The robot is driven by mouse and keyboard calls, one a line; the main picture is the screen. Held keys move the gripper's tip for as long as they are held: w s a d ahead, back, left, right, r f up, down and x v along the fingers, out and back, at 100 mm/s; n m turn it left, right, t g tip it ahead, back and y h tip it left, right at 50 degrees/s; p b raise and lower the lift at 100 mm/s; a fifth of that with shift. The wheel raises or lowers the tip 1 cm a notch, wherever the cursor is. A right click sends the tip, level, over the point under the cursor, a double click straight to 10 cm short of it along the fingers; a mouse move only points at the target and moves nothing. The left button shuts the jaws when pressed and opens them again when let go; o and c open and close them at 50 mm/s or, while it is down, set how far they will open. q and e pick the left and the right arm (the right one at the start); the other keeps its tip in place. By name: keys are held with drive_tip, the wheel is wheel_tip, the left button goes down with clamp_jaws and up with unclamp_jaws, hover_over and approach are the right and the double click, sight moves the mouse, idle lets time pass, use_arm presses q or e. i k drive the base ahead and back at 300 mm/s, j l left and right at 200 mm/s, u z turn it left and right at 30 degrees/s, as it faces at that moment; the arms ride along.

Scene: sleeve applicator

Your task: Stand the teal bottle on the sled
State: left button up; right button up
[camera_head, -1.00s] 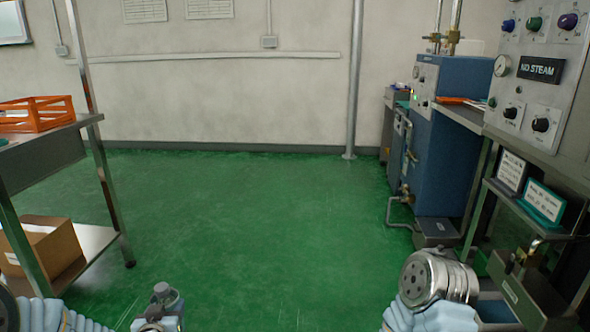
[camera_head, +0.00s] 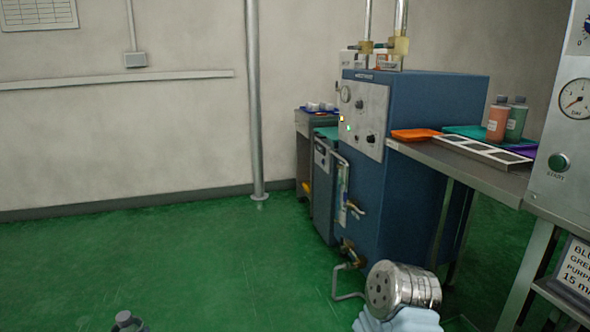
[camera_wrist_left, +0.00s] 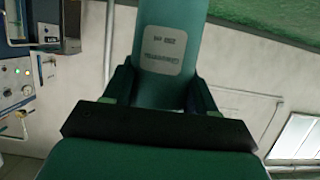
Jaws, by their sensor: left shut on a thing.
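A teal bottle (camera_wrist_left: 168,50) with a pale label is between the fingers of my left gripper (camera_wrist_left: 161,85) in the left wrist view. The gripper is shut on it. A grey cap (camera_head: 127,320), seemingly this bottle's, shows at the lower edge of the head view; the rest is cut off there. On the steel bench at right lies a flat light-grey frame (camera_head: 477,147) with several dark square panels; I cannot tell whether it is the sled. My right gripper is out of view.
A blue machine (camera_head: 415,165) stands left of the bench. Green floor (camera_head: 190,270) is clear at left and centre.

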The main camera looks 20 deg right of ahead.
sight(478, 148)
drive_tip(key=i+u, duration=0.2)
drive_tip(key=i, duration=0.9)
drive_tip(key=i+l+u, duration=0.2)
drive_tip(key=i, duration=0.85)
drive_tip(key=i+z, duration=0.1)
drive_tip(key=z, duration=0.7)
drive_tip(key=i+j+z, duration=0.1)
drive_tip(key=z, duration=0.35)
drive_tip(key=j+z, duration=0.1)
drive_tip(key=z, duration=0.3)
drive_tip(key=i+j+z, duration=0.1)
drive_tip(key=z, duration=0.3)
